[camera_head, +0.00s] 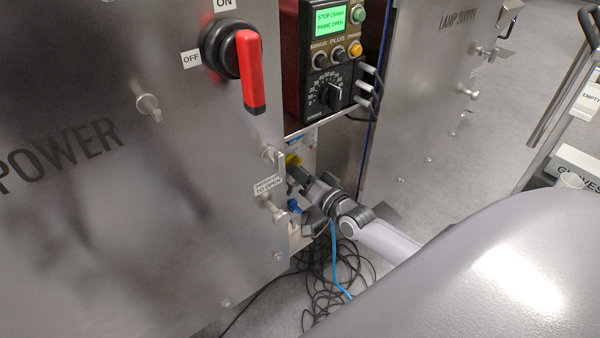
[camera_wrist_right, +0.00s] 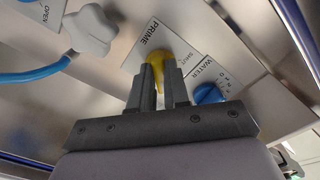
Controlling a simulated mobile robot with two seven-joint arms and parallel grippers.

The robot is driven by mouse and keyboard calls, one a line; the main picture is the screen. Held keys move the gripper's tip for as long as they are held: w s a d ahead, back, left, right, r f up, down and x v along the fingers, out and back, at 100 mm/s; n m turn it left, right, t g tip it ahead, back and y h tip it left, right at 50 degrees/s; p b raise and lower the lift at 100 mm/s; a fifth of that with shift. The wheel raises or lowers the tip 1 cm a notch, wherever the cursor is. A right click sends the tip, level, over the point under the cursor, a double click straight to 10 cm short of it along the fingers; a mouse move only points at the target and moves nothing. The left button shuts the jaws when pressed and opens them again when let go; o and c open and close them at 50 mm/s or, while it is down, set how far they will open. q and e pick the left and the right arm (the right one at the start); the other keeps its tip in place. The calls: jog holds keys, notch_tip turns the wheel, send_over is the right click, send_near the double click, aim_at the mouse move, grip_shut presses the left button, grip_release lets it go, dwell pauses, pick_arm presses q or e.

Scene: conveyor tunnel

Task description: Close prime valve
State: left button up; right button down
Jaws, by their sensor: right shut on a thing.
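The yellow prime valve handle (camera_wrist_right: 157,62) sits beside a white label reading PRIME in the right wrist view. A SHUT marking is on the label. My right gripper (camera_wrist_right: 160,92) is shut on the handle, with its two dark fingers on either side of it. In the head view the yellow handle (camera_head: 293,160) is partly hidden behind my right gripper (camera_head: 296,173). The green display (camera_head: 332,20) on the control box reads PRIME OPEN, with a STOP line above. My left gripper is not in view.
A blue water valve (camera_wrist_right: 208,93) is close to the right of my fingers. A grey knob with a blue hose (camera_wrist_right: 88,30) is at the upper left. Steel cabinets flank the narrow opening. A red power handle (camera_head: 250,72) is on the left cabinet, and loose cables (camera_head: 330,275) lie on the floor.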

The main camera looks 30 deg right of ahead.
pick_arm(q)
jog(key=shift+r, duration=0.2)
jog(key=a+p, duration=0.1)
jog(key=p, duration=0.1)
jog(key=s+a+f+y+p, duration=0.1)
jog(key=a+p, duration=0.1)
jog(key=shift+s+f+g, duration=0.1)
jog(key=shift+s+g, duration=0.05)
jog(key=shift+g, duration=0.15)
pick_arm(e)
jog(key=n, duration=1.7)
jog(key=shift+d, duration=0.4)
jog(key=shift+n, duration=0.5)
jog(key=c, duration=1.1)
grip_release()
